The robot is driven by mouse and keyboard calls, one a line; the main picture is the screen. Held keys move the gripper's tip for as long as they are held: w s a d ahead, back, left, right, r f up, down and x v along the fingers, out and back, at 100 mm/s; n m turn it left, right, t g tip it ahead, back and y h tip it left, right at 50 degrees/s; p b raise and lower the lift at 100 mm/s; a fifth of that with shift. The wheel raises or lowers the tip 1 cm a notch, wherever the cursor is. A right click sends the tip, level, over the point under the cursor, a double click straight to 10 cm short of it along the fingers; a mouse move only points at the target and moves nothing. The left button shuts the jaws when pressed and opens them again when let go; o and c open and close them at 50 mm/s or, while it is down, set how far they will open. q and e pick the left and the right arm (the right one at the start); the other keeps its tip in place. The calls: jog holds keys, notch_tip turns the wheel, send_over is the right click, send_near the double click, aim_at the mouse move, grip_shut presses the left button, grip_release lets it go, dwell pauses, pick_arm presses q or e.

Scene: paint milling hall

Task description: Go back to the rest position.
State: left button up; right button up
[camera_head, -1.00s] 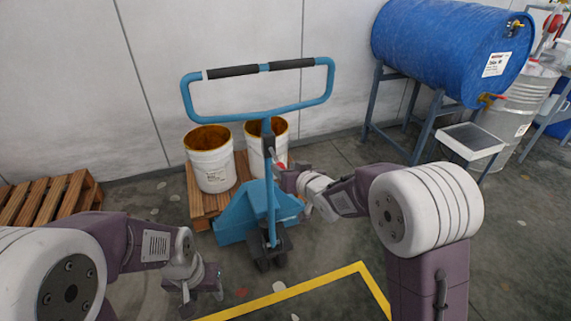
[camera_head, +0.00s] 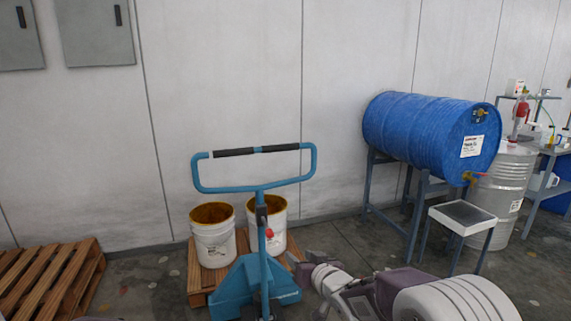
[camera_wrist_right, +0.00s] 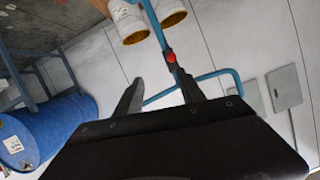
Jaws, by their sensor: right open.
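My right arm comes in from the lower right in the head view. Its gripper (camera_head: 300,266) is in front of the pallet, just right of the blue pallet truck's (camera_head: 262,276) mast. In the right wrist view the gripper's two fingers (camera_wrist_right: 157,84) are apart with nothing between them. The truck's handle and red lever (camera_wrist_right: 171,58) show beyond them, apart from the fingers as far as I can see. My left gripper is out of the picture.
Two white pails (camera_head: 214,248) stand on a wooden pallet behind the truck. An empty pallet (camera_head: 62,275) is at the left. A blue drum (camera_head: 420,130) on a stand, a small tray table (camera_head: 462,216) and a metal drum (camera_head: 505,190) are at the right.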

jog(key=s+d+f+m+g+h, duration=0.35)
jog(key=s+d+f, duration=0.35)
jog(key=d, duration=0.4)
jog(key=s+d+f+g+h, duration=0.1)
jog(key=s+f+g, duration=0.3)
jog(key=s, duration=0.6)
jog(key=s+d+f+g+h, duration=0.1)
jog(key=s+f+g, duration=0.35)
jog(key=s, duration=0.45)
pick_arm(q)
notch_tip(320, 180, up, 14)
jog(key=p, duration=1.4)
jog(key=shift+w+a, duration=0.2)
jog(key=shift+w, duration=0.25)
pick_arm(e)
notch_tip(320, 180, up, 14)
jog(key=s+n, duration=0.1)
jog(key=s, duration=0.1)
jog(key=shift+s, duration=0.2)
jog(key=shift+f, duration=0.1)
